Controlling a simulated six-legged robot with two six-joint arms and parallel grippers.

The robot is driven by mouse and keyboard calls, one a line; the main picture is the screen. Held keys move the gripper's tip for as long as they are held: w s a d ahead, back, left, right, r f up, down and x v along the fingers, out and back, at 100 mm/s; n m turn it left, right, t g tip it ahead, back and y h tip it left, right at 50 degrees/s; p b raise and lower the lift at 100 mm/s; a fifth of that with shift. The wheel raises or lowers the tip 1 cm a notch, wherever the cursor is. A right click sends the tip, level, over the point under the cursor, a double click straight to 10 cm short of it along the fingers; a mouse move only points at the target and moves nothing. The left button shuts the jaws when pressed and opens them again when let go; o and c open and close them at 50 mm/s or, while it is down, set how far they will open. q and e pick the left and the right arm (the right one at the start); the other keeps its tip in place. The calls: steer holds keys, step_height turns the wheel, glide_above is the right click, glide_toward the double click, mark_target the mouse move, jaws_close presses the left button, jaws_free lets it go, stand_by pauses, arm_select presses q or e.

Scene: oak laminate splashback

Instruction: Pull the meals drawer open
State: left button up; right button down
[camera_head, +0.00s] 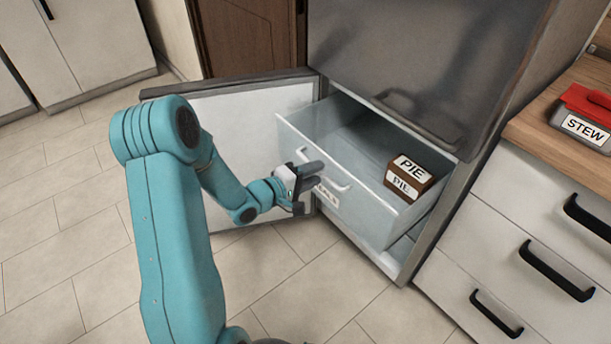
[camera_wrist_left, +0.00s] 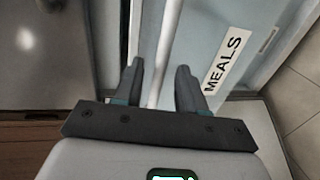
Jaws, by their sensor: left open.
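The meals drawer (camera_head: 365,210) is a clear, pale bluish drawer, and it stands pulled out from the grey cabinet. A brown box labelled PIE (camera_head: 408,178) sits inside it at the right. Its white bar handle (camera_head: 325,172) is on the front; in the left wrist view the handle (camera_wrist_left: 166,50) runs between the fingers. The MEALS label (camera_wrist_left: 223,62) is right of the fingers there. My left gripper (camera_head: 305,182) is open, its fingers on either side of the handle; it also shows in the left wrist view (camera_wrist_left: 160,88). I cannot tell whether they touch it. My right gripper is not in view.
The open cabinet door (camera_head: 240,120) stands to the left of the drawer. A closed upper grey door (camera_head: 420,60) is above it. A counter (camera_head: 560,120) at right holds a STEW container (camera_head: 583,125) over white drawers. The tiled floor (camera_head: 290,270) in front is clear.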

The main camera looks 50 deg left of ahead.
arm_select(q)
steer(key=p+v, duration=0.2)
steer(key=v, duration=1.4)
steer(key=shift+p, duration=0.4)
steer(key=shift+s+a, duration=0.1)
steer(key=shift+s, duration=0.05)
